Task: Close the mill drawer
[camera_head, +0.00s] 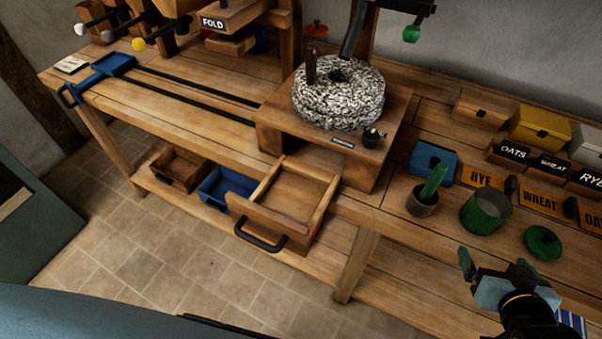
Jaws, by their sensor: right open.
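The mill (338,92) is a grey speckled round stone on a wooden box base on the bench. Its wooden drawer (300,196) is pulled out of the base toward the front and looks empty. The drawer's front panel carries a dark bar handle (260,236), which hangs out past the bench's front edge. My right gripper (494,262) is open at the lower right, well to the right of the drawer and apart from it, with nothing seen between its fingers. My left gripper is not in view.
Labelled grain boxes (541,199) line the right. Small wooden and blue bins (222,186) sit on the lower shelf.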

